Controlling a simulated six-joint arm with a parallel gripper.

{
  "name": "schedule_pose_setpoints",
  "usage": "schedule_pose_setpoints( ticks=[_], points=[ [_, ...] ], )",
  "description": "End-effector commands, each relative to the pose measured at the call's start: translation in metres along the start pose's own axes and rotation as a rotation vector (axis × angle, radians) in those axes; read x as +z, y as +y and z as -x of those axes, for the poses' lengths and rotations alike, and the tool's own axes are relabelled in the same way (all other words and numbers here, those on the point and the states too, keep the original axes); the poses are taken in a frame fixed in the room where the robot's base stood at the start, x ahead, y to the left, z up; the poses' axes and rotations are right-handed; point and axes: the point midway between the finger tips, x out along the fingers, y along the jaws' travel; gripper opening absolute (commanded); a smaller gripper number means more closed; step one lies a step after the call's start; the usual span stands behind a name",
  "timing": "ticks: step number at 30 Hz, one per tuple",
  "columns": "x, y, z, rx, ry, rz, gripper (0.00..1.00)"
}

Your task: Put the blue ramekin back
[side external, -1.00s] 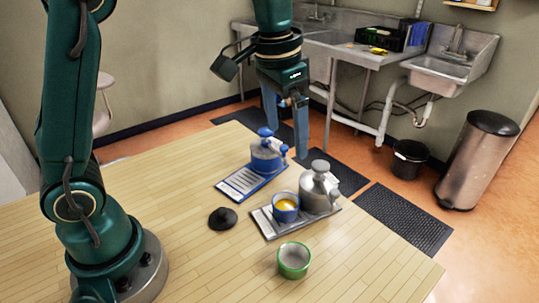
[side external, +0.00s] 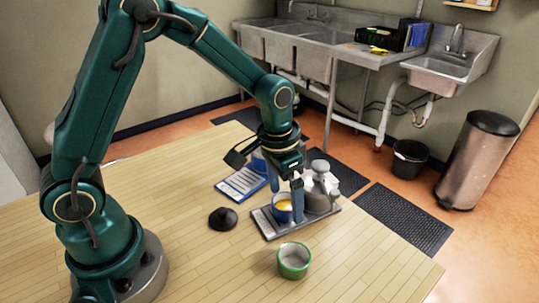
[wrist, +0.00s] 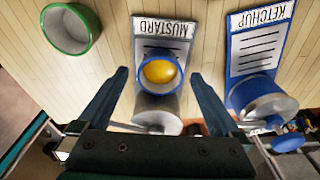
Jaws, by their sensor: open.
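The blue ramekin (side external: 283,211) holds something yellow and stands on the grey tray labelled MUSTARD (side external: 263,222), beside a metal pot (side external: 318,187). In the wrist view the ramekin (wrist: 160,74) lies between my fingers. My gripper (side external: 287,205) is open, its fingers lowered around the ramekin with gaps on both sides in the wrist view; I cannot tell whether they touch it. The blue tray labelled KETCHUP (side external: 241,183) stands to the left, with a blue-trimmed pot (wrist: 262,100) on it, mostly hidden by my arm in the side view.
An empty green-rimmed ramekin (side external: 294,260) stands near the table's front edge. A black cone-shaped lid (side external: 222,218) lies left of the MUSTARD tray. The wooden table (side external: 180,250) is clear at the front left.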

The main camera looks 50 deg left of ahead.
Motion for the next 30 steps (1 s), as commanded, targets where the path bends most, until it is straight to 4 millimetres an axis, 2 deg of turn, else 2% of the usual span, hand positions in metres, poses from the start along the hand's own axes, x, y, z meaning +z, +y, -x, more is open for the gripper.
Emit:
schedule_pose_setpoints(
  ticks=[6, 14, 18, 21, 22, 23, 30],
  points=[
    [0.0, 0.0, -0.018, 0.0, -0.001, 0.0, 1.0],
    [0.0, 0.0, -0.019, 0.0, 0.001, 0.0, 1.0],
    [0.0, 0.0, -0.019, -0.001, 0.001, 0.0, 0.46],
    [0.0, 0.0, -0.019, -0.001, 0.001, 0.0, 0.13],
    [0.0, 0.0, -0.019, -0.001, 0.002, 0.0, 0.13],
    [0.0, 0.0, -0.019, -0.001, 0.002, 0.0, 0.04],
    [-0.001, 0.0, -0.016, -0.001, 0.002, 0.0, 0.04]
  ],
)
